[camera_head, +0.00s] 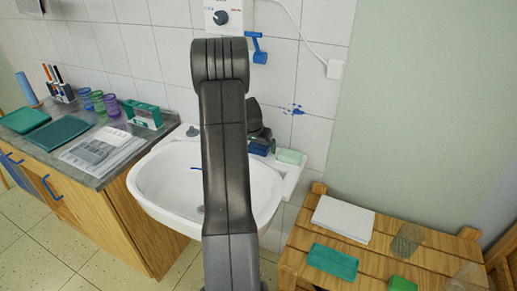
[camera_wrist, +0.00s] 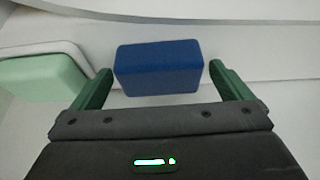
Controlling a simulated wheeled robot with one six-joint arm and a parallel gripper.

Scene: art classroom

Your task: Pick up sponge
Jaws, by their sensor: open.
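A blue block that looks like the sponge (camera_wrist: 158,67) lies on the white sink ledge in the wrist view. My gripper (camera_wrist: 160,80) is open, with one green finger to the left of the block and one to the right. A small gap shows between each finger and the block. In the head view the blue sponge (camera_head: 259,149) sits at the right back of the white sink (camera_head: 150,185), partly hidden by my arm. My gripper itself is mostly hidden there behind my arm.
A pale green block (camera_wrist: 42,77) lies close to the left finger; it is also on the sink's right ledge (camera_head: 290,157). A wooden slatted table (camera_head: 420,245) stands at right. A counter (camera_head: 100,180) with trays and cups stands at left.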

